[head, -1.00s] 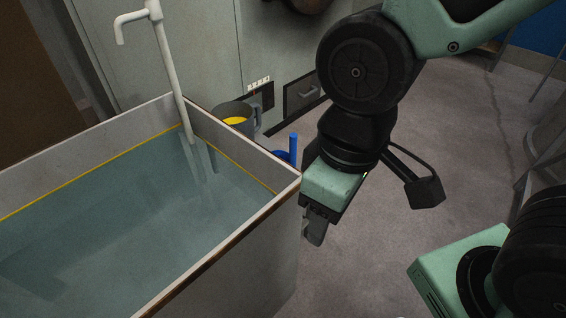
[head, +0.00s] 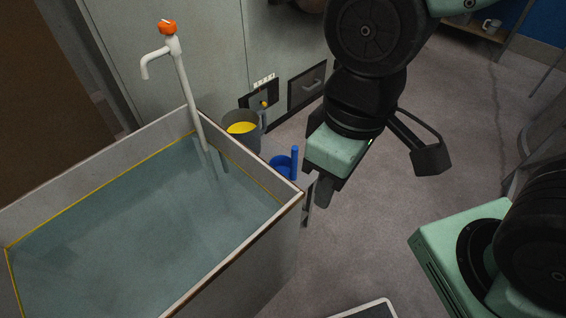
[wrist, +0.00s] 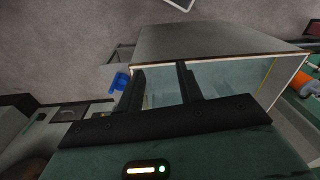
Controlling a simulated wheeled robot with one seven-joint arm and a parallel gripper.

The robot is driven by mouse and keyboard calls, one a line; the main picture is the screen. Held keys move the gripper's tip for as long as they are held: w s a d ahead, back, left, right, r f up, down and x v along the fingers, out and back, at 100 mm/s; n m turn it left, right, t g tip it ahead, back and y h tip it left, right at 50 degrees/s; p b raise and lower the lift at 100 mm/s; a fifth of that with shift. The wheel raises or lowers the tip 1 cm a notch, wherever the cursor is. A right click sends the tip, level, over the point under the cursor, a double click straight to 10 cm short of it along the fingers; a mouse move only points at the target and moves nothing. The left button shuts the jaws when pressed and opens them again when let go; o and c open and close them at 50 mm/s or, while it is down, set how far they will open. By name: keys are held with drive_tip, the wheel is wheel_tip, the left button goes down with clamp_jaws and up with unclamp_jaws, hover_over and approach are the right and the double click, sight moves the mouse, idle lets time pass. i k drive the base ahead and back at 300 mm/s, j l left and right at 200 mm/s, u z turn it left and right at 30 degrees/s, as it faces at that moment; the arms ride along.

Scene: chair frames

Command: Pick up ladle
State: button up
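The blue ladle (head: 286,163) is beyond the tank's right corner, low down beside a grey bucket. It looks like a blue bowl with an upright blue handle, partly hidden by the tank's corner. In the wrist view a blue thing (wrist: 120,81), likely the same ladle, shows just left of the left finger. My gripper (head: 323,190) hangs near the tank's right corner, to the right of the ladle in the head view. In the wrist view my gripper (wrist: 160,85) has its two fingers apart with nothing held between them.
A large water-filled tank (head: 235,262) takes up the left, with a white tap (head: 186,85) with an orange top over it. A grey bucket (head: 256,140) with yellow inside stands by the wall. Grey floor (head: 440,190) on the right is mostly clear.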

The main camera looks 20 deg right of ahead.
sight(288, 166)
drive_tip(key=i+l+u, duration=0.1)
drive_tip(key=l, duration=0.3)
drive_tip(key=i+l+u, duration=0.1)
drive_tip(key=i+l, duration=0.15)
drive_tip(key=l, duration=0.2)
drive_tip(key=i+l, duration=0.15)
drive_tip(key=l, duration=0.3)
drive_tip(key=i+l+u, duration=0.15)
drive_tip(key=l, duration=0.3)
drive_tip(key=i+l+u, duration=0.1)
drive_tip(key=l, duration=0.35)
drive_tip(key=i+l+u, duration=0.1)
drive_tip(key=l, duration=0.35)
